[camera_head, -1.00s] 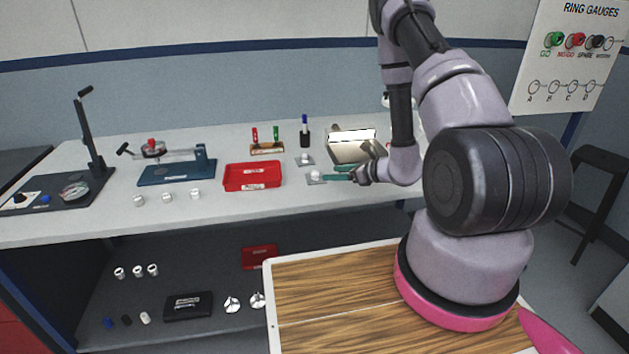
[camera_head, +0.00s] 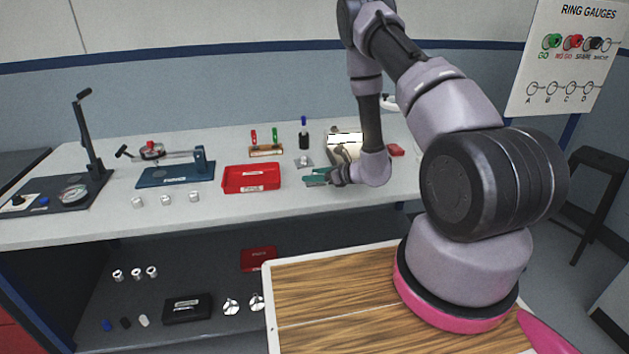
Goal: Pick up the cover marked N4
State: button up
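No marking N4 can be read in the head view, so I cannot tell which part is that cover. Small pale round parts stand along the bench's front left: a left one (camera_head: 137,202), a middle one (camera_head: 166,200) and a right one (camera_head: 194,196). Another pale round part (camera_head: 304,161) sits on a small grey plate behind my gripper. My gripper (camera_head: 314,178), with green fingers, is low over the bench, right of the red tray. It hides the spot where a similar plate and part stood. Its finger gap and any contact are too small to make out.
A red tray (camera_head: 251,178) lies left of my gripper. Behind stand a wooden rack (camera_head: 266,150) and a dark bottle (camera_head: 304,140). A blue-based fixture (camera_head: 176,174) and a lever press (camera_head: 88,135) are farther left. More parts, including a black case (camera_head: 187,308), lie on the lower shelf.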

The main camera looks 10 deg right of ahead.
grip_shut()
